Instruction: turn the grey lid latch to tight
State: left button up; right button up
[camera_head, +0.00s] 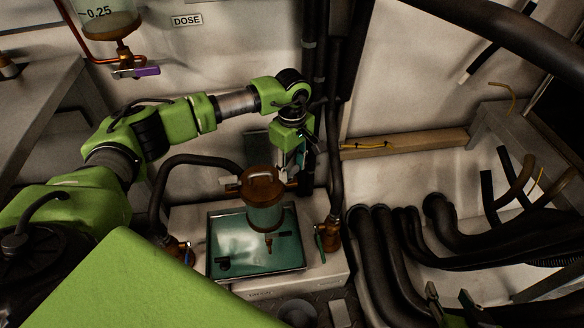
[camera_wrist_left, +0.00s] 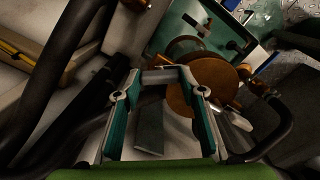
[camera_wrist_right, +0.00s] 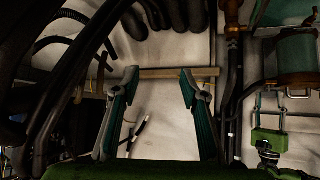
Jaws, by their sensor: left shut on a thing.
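The canister (camera_head: 265,215) has a round copper-brown lid (camera_head: 262,181) and stands over a teal tray (camera_head: 214,240). The lid also shows in the left wrist view (camera_wrist_left: 212,82). My left gripper (camera_head: 302,160) is beside the lid, at its right rear in the head view. In the left wrist view its fingers (camera_wrist_left: 160,92) are on either side of the grey latch (camera_wrist_left: 166,76), a bar next to the lid's edge, and are shut on it. The latch's tight mark is not readable. My right gripper (camera_wrist_right: 160,85) is open and empty, far from the canister; it also shows in the head view (camera_head: 449,294).
Thick dark hoses (camera_head: 385,240) fill the right side. A dark hose (camera_head: 160,190) curves beside the canister on the left, and a brass valve (camera_head: 328,234) with a green handle stands at its right. A dosing vessel (camera_head: 108,20) hangs at upper left.

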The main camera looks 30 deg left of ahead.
aim_at(292, 170)
pick_arm(q)
jog(key=m, duration=0.3)
jog(key=shift+m, duration=0.3)
jog(key=shift+m+b, duration=0.55)
jog(key=shift+m, duration=1.25)
pick_arm(e)
jog(key=w+a+r+t+y, duration=0.1)
jog(key=w+r+t, duration=0.2)
jog(key=w+r, duration=0.1)
jog(key=shift+a+r, duration=0.4)
jog(key=shift+r, duration=0.1)
jog(key=shift+w, duration=0.1)
pick_arm(q)
jog(key=o, duration=1.1)
pick_arm(e)
jog(key=shift+r, duration=0.1)
pick_arm(q)
notch_tip(292, 170, up, 12)
